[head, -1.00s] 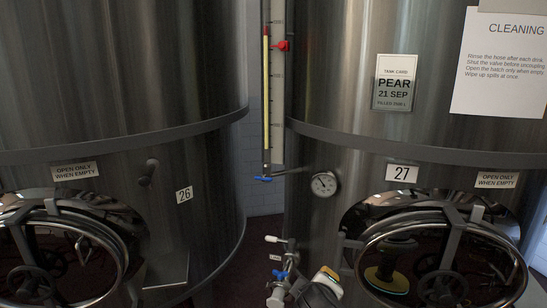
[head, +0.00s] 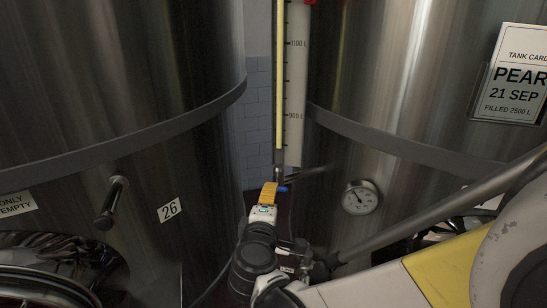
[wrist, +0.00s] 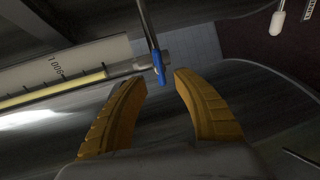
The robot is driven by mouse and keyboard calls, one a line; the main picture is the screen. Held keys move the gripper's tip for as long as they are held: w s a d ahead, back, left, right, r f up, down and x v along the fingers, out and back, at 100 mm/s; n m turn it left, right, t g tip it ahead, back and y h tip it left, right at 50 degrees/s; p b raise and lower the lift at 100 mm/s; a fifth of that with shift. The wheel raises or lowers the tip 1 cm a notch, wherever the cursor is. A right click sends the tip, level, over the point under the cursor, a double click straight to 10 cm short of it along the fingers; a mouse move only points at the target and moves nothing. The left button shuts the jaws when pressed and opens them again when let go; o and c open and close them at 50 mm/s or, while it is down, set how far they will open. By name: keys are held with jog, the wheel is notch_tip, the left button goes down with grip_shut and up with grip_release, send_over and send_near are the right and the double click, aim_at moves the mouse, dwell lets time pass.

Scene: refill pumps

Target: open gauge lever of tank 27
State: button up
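The gauge lever of tank 27 is a small blue handle (head: 284,188) at the foot of the tall sight gauge (head: 280,90), left of the right-hand tank 27 (head: 400,70). In the wrist view the blue lever (wrist: 158,66) lies just beyond the gap between my fingertips, pointing toward the gripper. My gripper (head: 268,190) has yellow fingers and is at the lever in the head view, covering part of it. The wrist view shows the fingers (wrist: 162,82) apart with nothing held between them. The gauge tube (wrist: 60,92) runs off to the left there.
Tank 26 (head: 110,60) stands on the left, with a dark stub handle (head: 112,200). A round dial (head: 360,197) is on tank 27, right of the lever. A white-tipped handle (wrist: 278,22) shows at the wrist view's upper right. My arm crosses the lower right.

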jog(key=b+x, duration=0.1)
jog(key=x, duration=0.5)
jog(key=shift+w, duration=0.1)
grip_shut()
